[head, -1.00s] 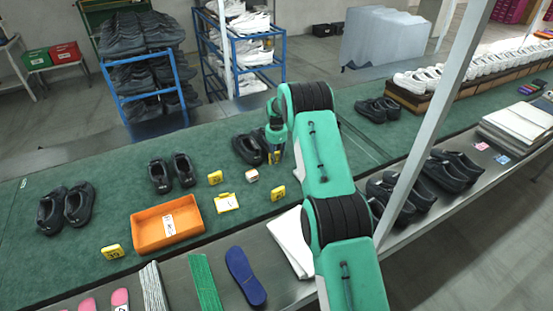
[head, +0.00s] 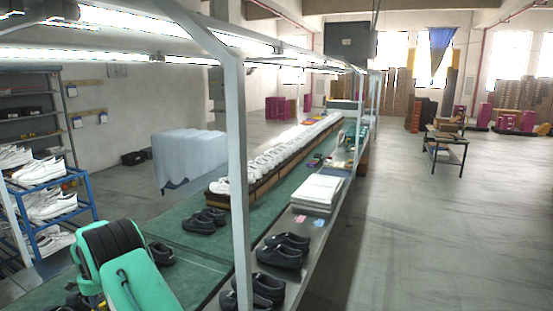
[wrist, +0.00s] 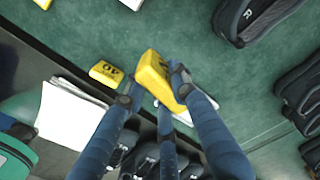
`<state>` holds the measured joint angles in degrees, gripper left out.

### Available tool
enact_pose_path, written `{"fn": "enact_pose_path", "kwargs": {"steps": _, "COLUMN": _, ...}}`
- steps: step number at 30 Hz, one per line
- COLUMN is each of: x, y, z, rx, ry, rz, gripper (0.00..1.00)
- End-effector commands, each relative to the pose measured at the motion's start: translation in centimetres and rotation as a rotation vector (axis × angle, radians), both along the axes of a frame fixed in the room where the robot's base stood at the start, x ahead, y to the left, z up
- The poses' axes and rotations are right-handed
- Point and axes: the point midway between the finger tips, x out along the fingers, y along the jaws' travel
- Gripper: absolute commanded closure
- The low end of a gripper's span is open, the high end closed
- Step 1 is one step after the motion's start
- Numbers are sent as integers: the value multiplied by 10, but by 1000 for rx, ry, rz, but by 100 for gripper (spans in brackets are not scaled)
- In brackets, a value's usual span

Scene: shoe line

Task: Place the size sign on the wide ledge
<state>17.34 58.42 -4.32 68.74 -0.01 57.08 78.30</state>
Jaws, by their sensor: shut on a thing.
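In the wrist view my gripper (wrist: 154,86) is shut on a yellow size sign (wrist: 153,73), which is held tilted between the dark blue fingers above the green line surface. Its number face is hard to read. A second yellow sign (wrist: 104,73), marked with dark digits, lies left of the gripper, apart from it. In the head view my green arm shows at the lower left, and my gripper is mostly cut off there. A grey metal ledge (head: 318,222) runs along the right side of the green line (head: 205,235).
On the ledge stand black shoes (head: 283,251) and a stack of white sheets (head: 318,190). A white post (head: 239,180) rises beside the line. White shoes (head: 270,155) stand in a row further off. White paper (wrist: 75,115) lies near the gripper in the wrist view.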

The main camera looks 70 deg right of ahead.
Motion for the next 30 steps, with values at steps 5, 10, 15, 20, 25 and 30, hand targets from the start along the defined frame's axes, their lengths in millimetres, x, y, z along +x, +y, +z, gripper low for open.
{"fn": "enact_pose_path", "kwargs": {"steps": 5, "x": 7, "y": 41, "z": -2, "rx": 1, "ry": 2, "rz": 61, "gripper": 100}}
{"fn": "enact_pose_path", "kwargs": {"steps": 10, "x": 15, "y": 93, "z": -2, "rx": 1, "ry": 1, "rz": 140, "gripper": 100}}
{"fn": "enact_pose_path", "kwargs": {"steps": 15, "x": 21, "y": 161, "z": -1, "rx": 1, "ry": 0, "rz": 245, "gripper": 100}}
{"fn": "enact_pose_path", "kwargs": {"steps": 20, "x": 20, "y": 227, "z": -2, "rx": 1, "ry": 2, "rz": 348, "gripper": 100}}
{"fn": "enact_pose_path", "kwargs": {"steps": 25, "x": 15, "y": 297, "z": -2, "rx": 1, "ry": 0, "rz": 457, "gripper": 100}}
{"fn": "enact_pose_path", "kwargs": {"steps": 30, "x": 4, "y": 366, "z": -2, "rx": 2, "ry": 1, "rz": 568, "gripper": 100}}
